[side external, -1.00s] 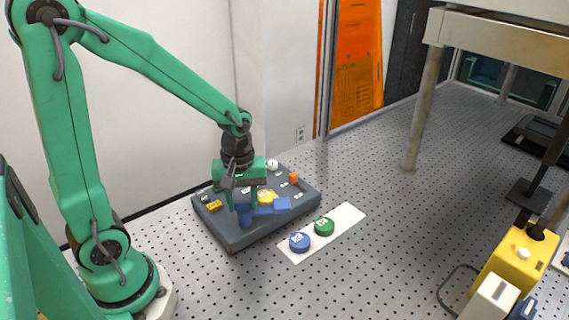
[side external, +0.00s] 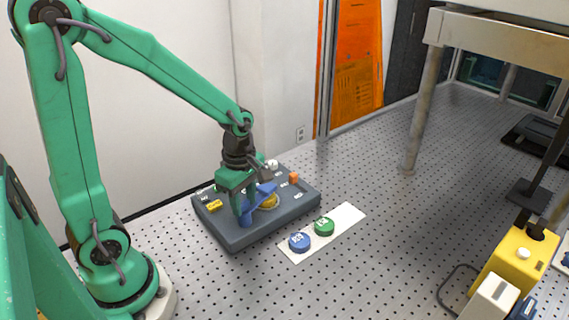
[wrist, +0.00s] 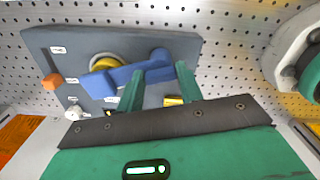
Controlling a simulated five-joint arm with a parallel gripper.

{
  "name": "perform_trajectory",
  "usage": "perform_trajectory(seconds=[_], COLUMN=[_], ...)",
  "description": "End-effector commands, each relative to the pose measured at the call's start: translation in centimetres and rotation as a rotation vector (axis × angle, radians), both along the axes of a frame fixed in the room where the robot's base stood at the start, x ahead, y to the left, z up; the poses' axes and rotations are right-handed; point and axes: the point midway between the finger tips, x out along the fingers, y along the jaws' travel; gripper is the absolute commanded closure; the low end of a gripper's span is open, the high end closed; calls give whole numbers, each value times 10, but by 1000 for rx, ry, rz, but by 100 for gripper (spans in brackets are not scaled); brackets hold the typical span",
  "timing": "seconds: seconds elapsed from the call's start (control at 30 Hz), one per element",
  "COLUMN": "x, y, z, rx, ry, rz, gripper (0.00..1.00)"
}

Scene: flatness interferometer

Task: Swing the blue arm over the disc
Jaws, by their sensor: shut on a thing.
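The blue arm (side external: 263,191) is pivoted on a dark grey box and points toward the back right in the side view. In the wrist view the blue arm (wrist: 122,76) ends in a wide flat paddle. The yellow disc (side external: 268,202) lies on the box; it also shows in the wrist view (wrist: 104,59).
The dark grey box (side external: 240,239) also carries a yellow block (side external: 215,205), an orange block (side external: 294,178) and a white knob (side external: 272,164). A white plate in front of it holds a blue button (side external: 300,242) and a green button (side external: 324,226).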

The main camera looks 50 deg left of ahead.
Motion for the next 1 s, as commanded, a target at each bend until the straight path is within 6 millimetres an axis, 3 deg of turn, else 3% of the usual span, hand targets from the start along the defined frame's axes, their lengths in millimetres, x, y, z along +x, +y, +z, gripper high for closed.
perform_trajectory(seconds=[0.6,0.63,0.7,0.73,1.0], x=[0,0,0,0,0], y=[1,1,1,0,0], z=[1,1,1,1,0], rx=[0,0,0,0,0], ry=[-1,-1,-1,-1,0], rz=[68,68,67,67,64], gripper=[100,60,46,42,42])
